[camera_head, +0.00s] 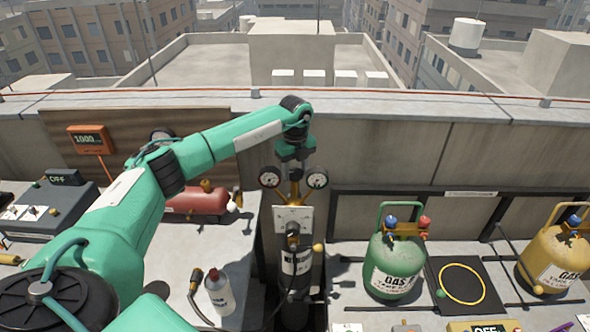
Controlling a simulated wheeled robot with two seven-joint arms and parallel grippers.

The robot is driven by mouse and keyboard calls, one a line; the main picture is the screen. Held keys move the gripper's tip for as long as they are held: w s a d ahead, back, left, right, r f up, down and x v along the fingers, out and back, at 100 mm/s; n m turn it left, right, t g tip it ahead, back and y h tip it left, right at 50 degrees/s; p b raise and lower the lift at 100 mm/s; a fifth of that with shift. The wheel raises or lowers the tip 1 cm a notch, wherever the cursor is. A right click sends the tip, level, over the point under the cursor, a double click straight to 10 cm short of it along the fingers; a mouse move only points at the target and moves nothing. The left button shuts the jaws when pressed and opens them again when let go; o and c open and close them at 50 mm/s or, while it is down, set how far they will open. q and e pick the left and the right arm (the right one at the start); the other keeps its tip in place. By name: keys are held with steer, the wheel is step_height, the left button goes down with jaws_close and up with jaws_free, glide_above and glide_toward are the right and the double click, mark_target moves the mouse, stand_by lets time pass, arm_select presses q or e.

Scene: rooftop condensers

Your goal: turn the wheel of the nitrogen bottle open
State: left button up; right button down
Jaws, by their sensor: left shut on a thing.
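The nitrogen bottle (297,285) is a dark upright cylinder with a pale label, standing in a gap between two worktops. Above it are a pale plate (293,222) and brass fittings, with a round gauge (269,177) on the left and another gauge (317,178) on the right. My left gripper (295,172) points down from above, between the two gauges. It is shut on the bottle's wheel, which is mostly hidden by the jaws, so its angle cannot be read. My right gripper is not in view.
A green gas cylinder (395,265) and a yellow one (556,258) stand on the right worktop. A white bottle (219,292) and a red tank (195,200) are on the left. An orange 1000 display (90,140) is at the left wall. The parapet (420,150) runs behind.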

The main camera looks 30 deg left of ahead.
arm_select(q)
steer(key=n, duration=0.2)
steer(key=shift+w+r+n, duration=0.1)
steer(key=shift+n, duration=0.3)
steer(key=n, duration=0.4)
steer(key=shift+w+n+p, duration=0.1)
steer(key=shift+n+p, duration=0.2)
steer(key=n, duration=0.4)
steer(key=shift+p, duration=0.35)
steer(key=shift+w+n+p, duration=0.1)
steer(key=shift+n+p, duration=0.2)
steer(key=shift+n, duration=1.4)
steer(key=o, duration=1)
